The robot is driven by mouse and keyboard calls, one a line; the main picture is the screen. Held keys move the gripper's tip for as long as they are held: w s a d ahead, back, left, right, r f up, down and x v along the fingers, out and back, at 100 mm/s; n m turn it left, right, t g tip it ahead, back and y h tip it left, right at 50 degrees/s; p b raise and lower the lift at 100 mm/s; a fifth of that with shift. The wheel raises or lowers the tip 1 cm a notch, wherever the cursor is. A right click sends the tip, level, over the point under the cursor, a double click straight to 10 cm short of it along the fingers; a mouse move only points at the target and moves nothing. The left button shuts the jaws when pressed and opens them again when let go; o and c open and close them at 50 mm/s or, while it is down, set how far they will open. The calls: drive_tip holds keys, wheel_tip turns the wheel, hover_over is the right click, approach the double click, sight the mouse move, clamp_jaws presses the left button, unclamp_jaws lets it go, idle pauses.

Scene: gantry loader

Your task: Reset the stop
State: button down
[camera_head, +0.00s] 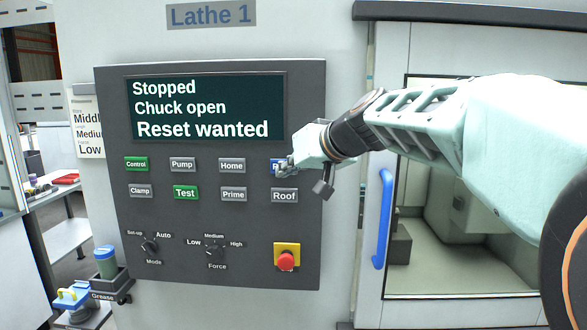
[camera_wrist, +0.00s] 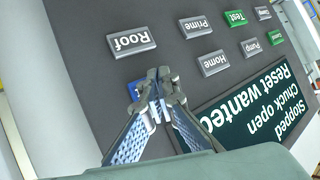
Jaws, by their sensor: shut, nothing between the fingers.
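The Lathe 1 control panel (camera_head: 225,232) fills the left half of the head view. Its screen (camera_head: 208,106) reads "Stopped, Chuck open, Reset wanted". My gripper (camera_head: 285,167) is shut and empty at the right end of the upper button row. It partly covers a blue button (camera_head: 275,165), whose label I cannot read. In the wrist view my fingertips (camera_wrist: 158,88) overlap the blue button (camera_wrist: 133,91); I cannot tell whether they touch it. The red emergency stop (camera_head: 286,261) sits on a yellow plate lower right.
The Roof button (camera_head: 284,195) lies just below my gripper, and the Home button (camera_head: 232,166) is to its left. Control and Test (camera_head: 186,192) are green. A blue door handle (camera_head: 383,220) stands right of the panel. A grease pot (camera_head: 106,263) is at lower left.

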drive_tip(key=shift+w, duration=0.4)
idle(0.4)
idle(0.4)
drive_tip(key=shift+s+b, duration=0.6)
drive_tip(key=shift+s, duration=0.2)
drive_tip(key=s+b, duration=0.1)
drive_tip(key=s, duration=0.4)
drive_tip(key=shift+a+r, duration=0.1)
drive_tip(key=shift+r, duration=0.05)
idle(0.3)
